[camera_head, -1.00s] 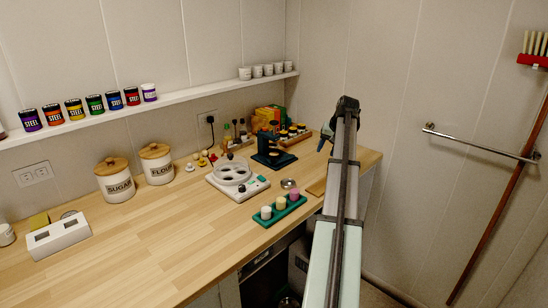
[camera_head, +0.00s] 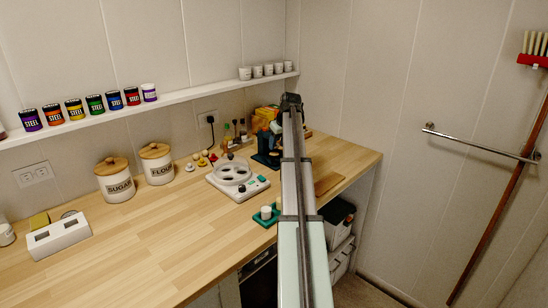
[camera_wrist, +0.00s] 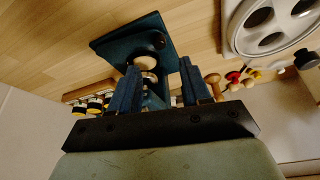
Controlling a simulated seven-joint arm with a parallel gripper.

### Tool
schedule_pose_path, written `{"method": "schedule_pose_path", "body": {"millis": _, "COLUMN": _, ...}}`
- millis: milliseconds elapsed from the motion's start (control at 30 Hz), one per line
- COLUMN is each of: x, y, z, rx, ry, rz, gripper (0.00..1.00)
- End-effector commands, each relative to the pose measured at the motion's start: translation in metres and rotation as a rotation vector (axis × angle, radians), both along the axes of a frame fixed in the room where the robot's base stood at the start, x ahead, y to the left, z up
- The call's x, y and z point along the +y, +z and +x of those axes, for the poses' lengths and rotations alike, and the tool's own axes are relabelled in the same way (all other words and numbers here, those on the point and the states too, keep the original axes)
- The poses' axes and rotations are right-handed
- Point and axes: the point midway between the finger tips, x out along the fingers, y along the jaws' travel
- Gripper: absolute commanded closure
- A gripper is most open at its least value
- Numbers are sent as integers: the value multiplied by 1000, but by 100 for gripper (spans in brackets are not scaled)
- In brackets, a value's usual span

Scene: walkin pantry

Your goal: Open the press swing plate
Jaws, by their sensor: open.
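The dark blue press (camera_head: 264,160) stands near the far right end of the wooden counter, partly hidden behind my arm in the head view. In the wrist view its blue plate (camera_wrist: 115,38) is just beyond my fingers, with a round wooden knob (camera_wrist: 146,63) below it. My gripper (camera_wrist: 160,65) is open, and its two blue fingers point toward the press. The knob appears in the gap between the fingers, nearer the left one. I cannot tell whether anything touches. The swing plate cannot be clearly told apart from the rest of the press.
A white device with round wells (camera_head: 237,178) stands left of the press. A green tray (camera_head: 264,220) with a white candle-like piece is partly covered by my arm. A wooden board (camera_head: 326,183) lies right of my arm. The front left counter is mostly clear.

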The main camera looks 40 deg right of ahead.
Motion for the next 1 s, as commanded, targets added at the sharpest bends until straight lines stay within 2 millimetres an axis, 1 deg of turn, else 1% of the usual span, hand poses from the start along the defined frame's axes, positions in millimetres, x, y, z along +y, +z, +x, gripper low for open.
{"method": "schedule_pose_path", "body": {"millis": 33, "x": -1, "y": -10, "z": 4, "rx": 1, "ry": 0, "rz": 1, "gripper": 53}}
{"method": "schedule_pose_path", "body": {"millis": 300, "x": -5, "y": -51, "z": 20, "rx": 1, "ry": -1, "rz": 1, "gripper": 53}}
{"method": "schedule_pose_path", "body": {"millis": 500, "x": -7, "y": -70, "z": 28, "rx": 0, "ry": -1, "rz": 0, "gripper": 53}}
{"method": "schedule_pose_path", "body": {"millis": 700, "x": -7, "y": -78, "z": 31, "rx": 0, "ry": -1, "rz": 0, "gripper": 53}}
{"method": "schedule_pose_path", "body": {"millis": 967, "x": -7, "y": -78, "z": 31, "rx": 0, "ry": -1, "rz": 0, "gripper": 53}}
{"method": "schedule_pose_path", "body": {"millis": 1000, "x": -7, "y": -78, "z": 31, "rx": 0, "ry": -1, "rz": 0, "gripper": 56}}
